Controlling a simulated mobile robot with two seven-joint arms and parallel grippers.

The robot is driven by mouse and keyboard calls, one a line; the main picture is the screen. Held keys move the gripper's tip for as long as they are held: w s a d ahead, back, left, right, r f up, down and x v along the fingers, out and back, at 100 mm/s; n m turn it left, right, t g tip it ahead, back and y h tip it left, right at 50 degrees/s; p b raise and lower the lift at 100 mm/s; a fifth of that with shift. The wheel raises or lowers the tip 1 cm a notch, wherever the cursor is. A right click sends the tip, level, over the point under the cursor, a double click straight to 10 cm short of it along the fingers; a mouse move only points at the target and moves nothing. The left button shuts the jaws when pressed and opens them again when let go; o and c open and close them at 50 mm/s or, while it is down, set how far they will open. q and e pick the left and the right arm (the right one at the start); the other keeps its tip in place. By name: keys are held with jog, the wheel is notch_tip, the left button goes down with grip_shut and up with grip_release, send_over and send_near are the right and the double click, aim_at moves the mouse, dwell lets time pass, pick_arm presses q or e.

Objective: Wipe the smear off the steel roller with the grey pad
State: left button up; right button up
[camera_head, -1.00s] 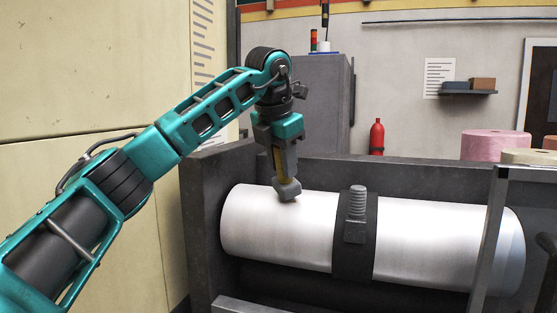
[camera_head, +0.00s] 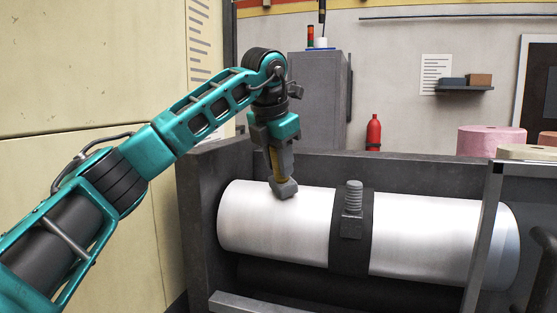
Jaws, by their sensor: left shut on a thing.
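The steel roller (camera_head: 420,240) lies across the dark machine frame, bright and pale. My left gripper (camera_head: 279,172) points down over the roller's left part and is shut on the grey pad (camera_head: 284,189). The pad is at the roller's upper surface and looks to be touching it. I see no smear on the visible part of the roller; the patch under the pad is hidden. My right gripper is not in view.
A dark band with a ribbed bolt (camera_head: 352,197) crosses the roller's middle. A metal frame post (camera_head: 484,235) stands in front of its right end. The machine's dark side wall (camera_head: 197,220) rises at left. Pink felt rolls (camera_head: 490,140) stand behind right.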

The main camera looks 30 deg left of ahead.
pick_arm(q)
jog(key=shift+w+f, duration=0.1)
jog(key=shift+f, duration=0.15)
jog(key=shift+s+d+f+b, duration=0.15)
jog(key=shift+s+d+b, duration=0.15)
jog(key=shift+d+b, duration=0.15)
jog(key=shift+s+d+f+b, duration=0.1)
jog(key=shift+s+d+b, duration=0.2)
jog(key=shift+d, duration=0.25)
jog(key=shift+r, duration=0.1)
jog(key=shift+w+a+r+p, duration=0.1)
jog(key=shift+w+a+p, duration=0.15)
jog(key=shift+a+p, duration=0.15)
jog(key=shift+w+a+r+p, duration=0.1)
jog(key=shift+w+a+p, duration=0.25)
jog(key=shift+a, duration=0.3)
jog(key=shift+d, duration=0.1)
